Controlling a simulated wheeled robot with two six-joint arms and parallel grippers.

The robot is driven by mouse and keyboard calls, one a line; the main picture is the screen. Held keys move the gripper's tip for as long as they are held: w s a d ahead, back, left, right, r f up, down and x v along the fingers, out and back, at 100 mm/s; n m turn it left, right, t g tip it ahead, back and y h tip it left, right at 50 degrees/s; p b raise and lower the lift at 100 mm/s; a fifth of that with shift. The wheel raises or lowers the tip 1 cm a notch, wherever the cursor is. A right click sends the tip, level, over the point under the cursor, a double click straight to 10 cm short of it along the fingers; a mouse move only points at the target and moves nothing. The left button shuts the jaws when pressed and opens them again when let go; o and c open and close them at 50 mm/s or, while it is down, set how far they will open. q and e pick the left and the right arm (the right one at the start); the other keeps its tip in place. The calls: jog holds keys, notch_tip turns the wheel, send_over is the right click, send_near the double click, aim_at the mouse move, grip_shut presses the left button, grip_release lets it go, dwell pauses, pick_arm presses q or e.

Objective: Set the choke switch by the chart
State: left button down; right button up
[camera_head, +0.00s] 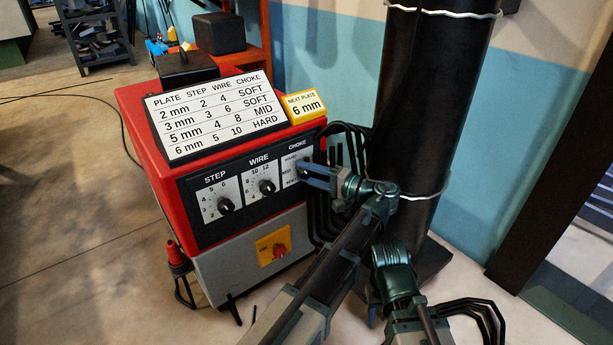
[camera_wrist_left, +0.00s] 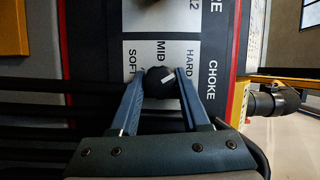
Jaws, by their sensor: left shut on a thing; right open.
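The welder's choke switch is a round black knob (camera_wrist_left: 159,80) with a pale mark, level with the MID label in the left wrist view. The mark slants towards the HARD side; I cannot tell the exact setting. My left gripper (camera_wrist_left: 160,86) is shut on the knob, one finger each side. In the head view, the left gripper (camera_head: 309,170) covers most of the switch. The chart (camera_head: 215,115) gives HARD choke for 6 mm plate. The yellow sign (camera_head: 306,104) reads NEXT PLATE 6 mm. My right gripper's fingers do not show.
The STEP knob (camera_head: 226,205) and WIRE knob (camera_head: 267,187) are left of the choke switch on the red machine (camera_head: 150,150). A red switch on a yellow plate (camera_head: 264,247) sits below. A thick black column (camera_head: 425,100) and dark cables stand close on the right.

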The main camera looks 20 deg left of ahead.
jog(key=shift+f, duration=0.2)
dwell(0.4)
pick_arm(q)
jog(key=shift+c, duration=1.9)
grip_release()
